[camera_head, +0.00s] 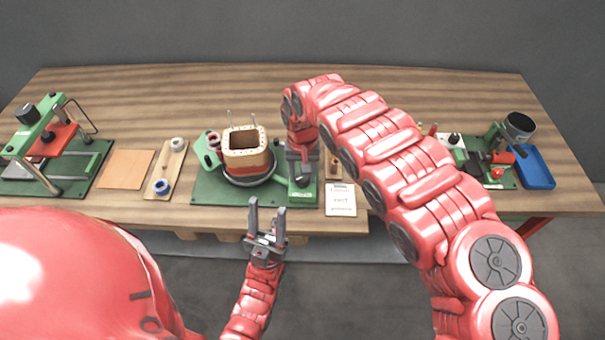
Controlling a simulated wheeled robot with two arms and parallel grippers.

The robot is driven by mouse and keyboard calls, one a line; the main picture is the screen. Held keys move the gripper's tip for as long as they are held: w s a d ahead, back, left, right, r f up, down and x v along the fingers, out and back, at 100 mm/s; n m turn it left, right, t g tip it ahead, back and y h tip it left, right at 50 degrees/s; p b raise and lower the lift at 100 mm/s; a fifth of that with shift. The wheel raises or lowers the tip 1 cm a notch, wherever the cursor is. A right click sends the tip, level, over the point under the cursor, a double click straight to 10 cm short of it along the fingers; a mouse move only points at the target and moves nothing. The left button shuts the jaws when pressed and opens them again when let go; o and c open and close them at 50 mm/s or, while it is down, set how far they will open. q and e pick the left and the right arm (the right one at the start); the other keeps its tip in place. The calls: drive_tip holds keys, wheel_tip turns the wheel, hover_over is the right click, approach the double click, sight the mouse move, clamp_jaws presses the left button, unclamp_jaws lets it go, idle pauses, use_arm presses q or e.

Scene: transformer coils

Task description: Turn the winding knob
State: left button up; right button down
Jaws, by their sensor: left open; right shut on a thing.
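The winding machine stands on a green base (212,189) at the middle of the table. A square coil former (245,150) with a cream top and red-brown sides sits on its dark round turntable. My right gripper (301,180) points down at the machine's right end and is shut on a part there, apparently the winding knob, which the fingers mostly hide. My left gripper (266,219) is open and empty, pointing up in front of the table's front edge, below the machine.
A press (45,140) stands at far left, beside a tan board (126,169) and a wooden spool holder (168,172). A white card (340,200) lies right of the machine. A blue tray (534,168) and a green-based device lie at right. My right arm covers the table's centre right.

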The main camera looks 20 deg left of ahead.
sight(303, 177)
idle(0.3)
drive_tip(key=shift+c, duration=1.6)
unclamp_jaws()
wheel_tip(303, 177, up, 17)
drive_tip(key=b, duration=0.2)
drive_tip(key=shift+r, duration=0.2)
